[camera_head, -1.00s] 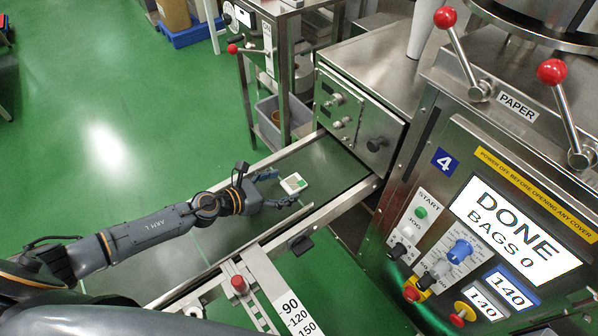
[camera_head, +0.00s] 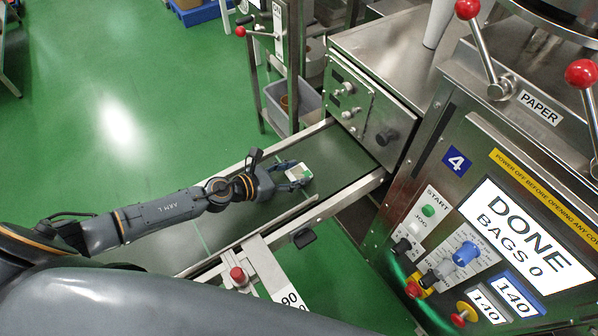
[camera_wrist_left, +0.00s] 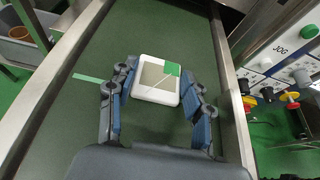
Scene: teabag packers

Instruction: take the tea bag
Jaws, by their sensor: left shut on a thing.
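The tea bag (camera_head: 297,171) is a small white square packet with a green corner, over the green conveyor belt. In the left wrist view the tea bag (camera_wrist_left: 157,80) sits between the two blue-grey fingers. My left gripper (camera_head: 292,175) is shut on it, one finger at each side; in the left wrist view the gripper (camera_wrist_left: 156,88) shows both fingers against its sides. I cannot tell whether the bag touches the belt. My right gripper is not in view.
The conveyor has raised metal side rails (camera_head: 345,192). A steel machine housing (camera_head: 362,112) stands at its far end. A machine with a DONE screen (camera_head: 525,235) stands at right. A grey bin (camera_head: 290,105) is behind the belt. The belt left of the gripper is clear.

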